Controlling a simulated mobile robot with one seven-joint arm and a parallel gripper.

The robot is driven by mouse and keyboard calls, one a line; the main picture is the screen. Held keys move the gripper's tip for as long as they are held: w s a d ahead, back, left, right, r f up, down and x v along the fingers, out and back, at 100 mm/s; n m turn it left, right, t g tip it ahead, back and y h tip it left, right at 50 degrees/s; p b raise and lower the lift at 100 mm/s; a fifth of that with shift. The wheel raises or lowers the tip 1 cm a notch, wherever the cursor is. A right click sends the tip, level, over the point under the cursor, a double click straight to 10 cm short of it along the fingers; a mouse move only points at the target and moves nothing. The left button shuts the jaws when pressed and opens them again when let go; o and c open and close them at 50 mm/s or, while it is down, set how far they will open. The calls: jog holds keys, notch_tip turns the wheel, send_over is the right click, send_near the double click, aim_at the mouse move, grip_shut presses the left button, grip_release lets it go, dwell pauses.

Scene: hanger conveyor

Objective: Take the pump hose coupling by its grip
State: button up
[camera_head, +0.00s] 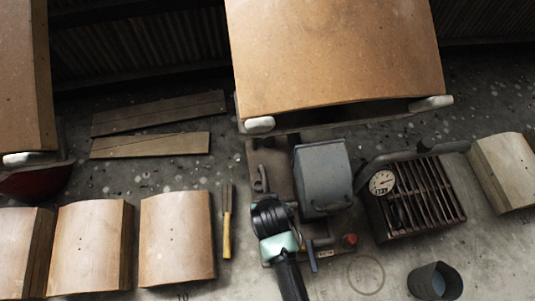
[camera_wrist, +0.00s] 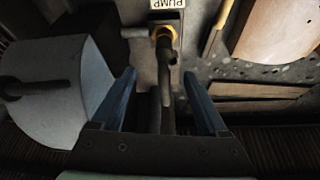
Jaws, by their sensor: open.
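The pump hose coupling (camera_wrist: 164,48) is a dark grey fitting with a yellow ring at its far end, beside a white label reading "PUMP" (camera_wrist: 167,3). Its dark grip runs toward me, down the middle of the wrist view. My gripper (camera_wrist: 160,95) is open, with one blue finger on each side of the grip. I see gaps between both fingers and the grip; the depth between them is hard to tell.
A grey box with a handle (camera_head: 322,178) stands close to the right of the coupling in the head view. A yellow-handled tool (camera_head: 227,222) lies to the left. A slatted unit with a gauge (camera_head: 418,198) stands farther right. Curved wooden pieces (camera_head: 178,238) lie left.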

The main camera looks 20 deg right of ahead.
jog(key=b+x, duration=0.3)
jog(key=x, duration=0.1)
jog(key=b+x, duration=0.3)
jog(key=a+b+x, duration=0.1)
jog(key=b+x, duration=0.2)
jog(key=x, duration=0.1)
jog(key=shift+w+d+f+b, duration=0.1)
jog(key=shift+w+f+b, duration=0.1)
jog(key=shift+f+b, duration=0.15)
jog(key=shift+w+d+f+b, duration=0.1)
jog(key=shift+w+f+b, duration=0.05)
jog(key=shift+f+b, duration=0.15)
jog(key=shift+r, duration=0.1)
grip_shut()
